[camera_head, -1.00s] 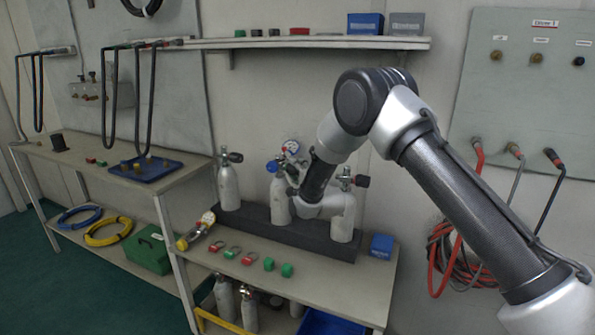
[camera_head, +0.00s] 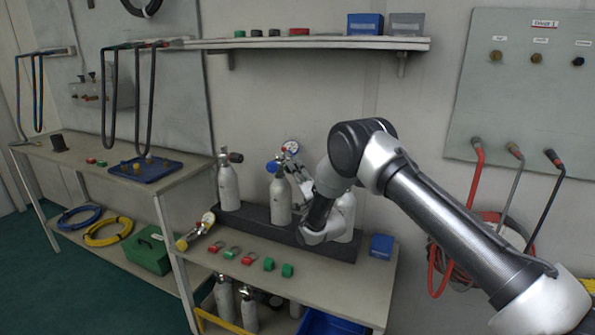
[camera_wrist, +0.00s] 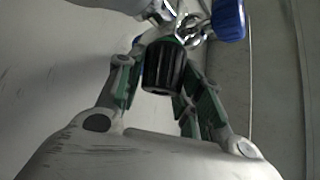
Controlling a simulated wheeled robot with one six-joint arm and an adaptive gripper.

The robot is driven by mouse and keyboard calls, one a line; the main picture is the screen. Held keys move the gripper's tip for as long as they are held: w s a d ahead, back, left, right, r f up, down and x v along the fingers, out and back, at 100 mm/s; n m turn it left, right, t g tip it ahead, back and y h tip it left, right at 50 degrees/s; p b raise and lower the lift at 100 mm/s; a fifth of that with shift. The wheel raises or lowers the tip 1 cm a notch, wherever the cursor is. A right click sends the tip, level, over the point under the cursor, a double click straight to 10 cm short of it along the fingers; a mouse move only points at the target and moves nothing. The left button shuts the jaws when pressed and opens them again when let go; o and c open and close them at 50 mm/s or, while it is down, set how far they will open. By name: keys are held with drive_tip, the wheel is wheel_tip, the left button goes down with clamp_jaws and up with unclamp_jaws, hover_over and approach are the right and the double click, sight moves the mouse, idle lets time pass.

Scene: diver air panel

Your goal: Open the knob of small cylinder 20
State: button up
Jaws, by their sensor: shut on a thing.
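Three small white cylinders stand in a dark rack (camera_head: 260,228) on the bench: a left one (camera_head: 229,188) with a black knob, a middle one (camera_head: 280,203) with a blue knob (camera_head: 272,167) and a gauge, and a right one (camera_head: 346,212) partly hidden by my arm. Their number labels cannot be read. My gripper (camera_head: 303,186) is at the valve of the middle cylinder, on its right side. In the wrist view, my gripper (camera_wrist: 160,78) is shut on a black ribbed knob (camera_wrist: 163,68), between its green pads. A blue knob (camera_wrist: 228,18) shows beyond, upper right.
Red and green rings and caps (camera_head: 248,258) lie along the bench front, beside a yellow-ended gauge tool (camera_head: 196,231). A blue box (camera_head: 381,246) stands right of the rack. A shelf (camera_head: 310,42) hangs above. Hoses hang from the right panel (camera_head: 520,90).

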drive_tip(key=shift+n+y, duration=1.4)
drive_tip(key=shift+n, duration=0.2)
drive_tip(key=shift+n+g, duration=0.3)
drive_tip(key=o, duration=1)
drive_tip(key=v, duration=0.7)
drive_tip(key=shift+f, duration=0.25)
drive_tip(key=shift+s+d, duration=0.1)
drive_tip(key=shift+s, duration=0.1)
